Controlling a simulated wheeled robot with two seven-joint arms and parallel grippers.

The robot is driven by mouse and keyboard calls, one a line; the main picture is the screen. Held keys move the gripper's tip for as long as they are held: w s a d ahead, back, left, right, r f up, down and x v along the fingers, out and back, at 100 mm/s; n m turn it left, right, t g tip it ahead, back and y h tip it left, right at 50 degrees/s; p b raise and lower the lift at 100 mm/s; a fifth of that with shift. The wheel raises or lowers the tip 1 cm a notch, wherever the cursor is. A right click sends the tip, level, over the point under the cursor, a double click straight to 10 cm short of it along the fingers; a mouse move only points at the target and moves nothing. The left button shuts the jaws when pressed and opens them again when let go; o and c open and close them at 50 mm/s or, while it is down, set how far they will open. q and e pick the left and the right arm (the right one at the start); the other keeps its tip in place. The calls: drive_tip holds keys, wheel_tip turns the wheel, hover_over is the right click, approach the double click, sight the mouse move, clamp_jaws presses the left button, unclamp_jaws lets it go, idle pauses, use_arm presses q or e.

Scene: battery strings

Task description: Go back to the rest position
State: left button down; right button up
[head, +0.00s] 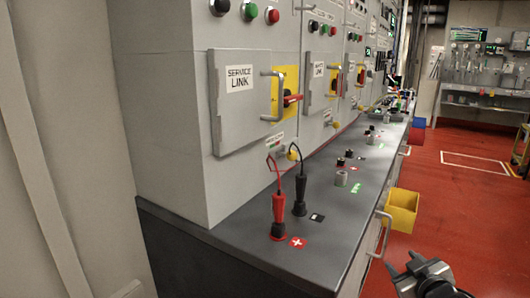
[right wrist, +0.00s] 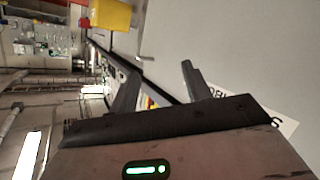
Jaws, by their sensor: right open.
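My right gripper (head: 403,272) shows at the bottom right of the head view, in front of the counter and over the red floor. It is empty, and its two fingers stand apart in the right wrist view (right wrist: 160,85). A red plug (head: 279,212) stands upright on the counter by a red plus mark (head: 298,242). A black plug (head: 299,195) stands upright beside it, near a black mark (head: 317,217). Cables run from both plugs to the cabinet. My left gripper is not in view.
The dark counter (head: 330,240) runs along a grey cabinet with a SERVICE LINK door (head: 235,110). A handle (head: 379,235) sticks out from the counter front. A yellow bin (head: 401,210) hangs beyond it. The red floor (head: 460,225) at right is mostly clear.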

drive_tip(key=s+a+f+g+y, duration=0.15)
drive_tip(key=s+a+f, duration=0.25)
drive_tip(key=s+a, duration=0.4)
drive_tip(key=s+a+f+g+y, duration=0.1)
drive_tip(key=s+a+f+y, duration=0.1)
drive_tip(key=s+a+f, duration=0.45)
use_arm(q)
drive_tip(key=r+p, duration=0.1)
drive_tip(key=p, duration=0.2)
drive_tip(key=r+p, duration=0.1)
drive_tip(key=p, duration=0.2)
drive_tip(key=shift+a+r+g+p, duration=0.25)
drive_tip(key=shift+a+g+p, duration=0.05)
use_arm(e)
drive_tip(key=s+a+r+m, duration=0.1)
drive_tip(key=s+a+r, duration=0.2)
drive_tip(key=s, duration=0.3)
drive_tip(key=s+a+r+m+g, duration=0.1)
drive_tip(key=s+a+r, duration=0.1)
drive_tip(key=s, duration=0.4)
drive_tip(key=shift+s+a+r+y, duration=0.25)
drive_tip(key=shift+a+r+y, duration=0.15)
drive_tip(key=shift+y, duration=0.05)
